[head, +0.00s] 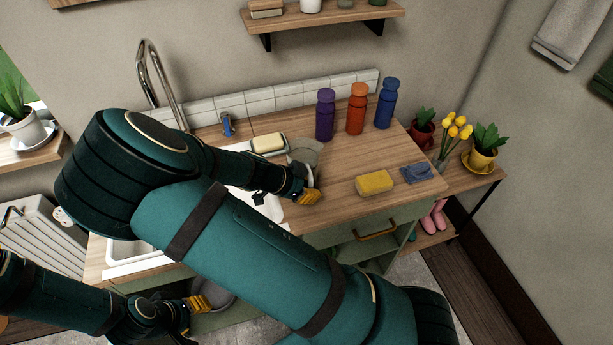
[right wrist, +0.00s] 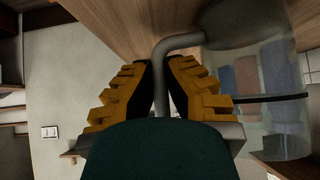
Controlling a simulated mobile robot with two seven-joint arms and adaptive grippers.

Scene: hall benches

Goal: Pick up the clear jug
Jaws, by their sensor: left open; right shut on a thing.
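The clear jug (head: 306,150) is at the counter's middle in the head view, partly hidden behind my right gripper (head: 308,196). In the right wrist view the see-through jug (right wrist: 280,120) has a dark band and a grey handle (right wrist: 178,44). My right gripper (right wrist: 165,88) is shut on that handle, its orange fingers on either side. I cannot tell whether the jug touches the counter. My left gripper (head: 192,304) is open and low in front of the cabinet at the lower left, away from the jug.
Purple (head: 325,115), orange (head: 356,109) and blue (head: 387,103) bottles stand behind the jug to the right. A yellow sponge (head: 374,183) and blue cloth (head: 416,173) lie to its right. The sink (head: 128,252) and tap (head: 160,80) are left. A wall shelf (head: 330,20) hangs above.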

